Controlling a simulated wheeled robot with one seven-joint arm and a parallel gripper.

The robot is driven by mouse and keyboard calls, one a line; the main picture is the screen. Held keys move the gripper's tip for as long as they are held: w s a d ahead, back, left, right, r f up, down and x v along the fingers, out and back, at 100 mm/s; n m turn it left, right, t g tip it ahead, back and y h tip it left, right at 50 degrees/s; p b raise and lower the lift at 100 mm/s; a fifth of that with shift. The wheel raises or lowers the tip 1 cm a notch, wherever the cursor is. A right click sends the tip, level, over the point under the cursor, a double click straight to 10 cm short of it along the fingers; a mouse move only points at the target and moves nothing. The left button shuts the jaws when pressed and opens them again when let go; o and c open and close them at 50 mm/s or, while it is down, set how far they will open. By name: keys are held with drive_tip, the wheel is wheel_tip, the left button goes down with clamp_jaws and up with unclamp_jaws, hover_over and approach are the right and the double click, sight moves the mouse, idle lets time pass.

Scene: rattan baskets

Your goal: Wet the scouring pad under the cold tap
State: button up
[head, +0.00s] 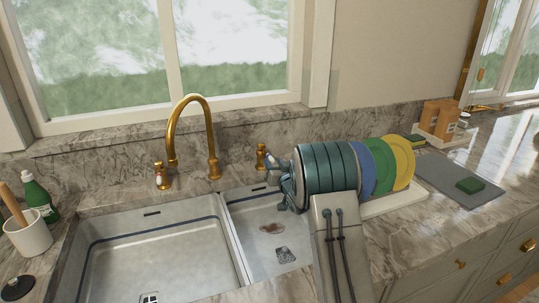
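A dark green pad (469,184), which looks like the scouring pad, lies flat on a grey mat (432,172) on the right counter. The gold tap (190,128) arches over the back of the double sink. It has one gold handle (160,176) to the left of its spout and another gold handle (262,157) to the right. I cannot tell which one is cold. My gripper (274,168) is beside the right handle, above the right basin (250,212). Its fingers are small and partly hidden by my arm, so I cannot tell whether they touch the handle.
Blue, green and yellow plates (403,163) stand upright on a white rack (392,203) right of my arm. A wooden holder (438,118) is behind the mat. A green bottle (40,196) and a white crock (28,236) stand at the left. The left basin (160,265) looks empty.

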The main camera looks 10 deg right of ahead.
sight(268, 155)
drive_tip(key=shift+w+a+p, duration=0.2)
drive_tip(key=shift+w, duration=0.75)
drive_tip(key=shift+w+a+p, duration=0.2)
drive_tip(key=shift+w, duration=0.8)
drive_tip(key=shift+w+a+p, duration=0.2)
drive_tip(key=shift+w, duration=0.75)
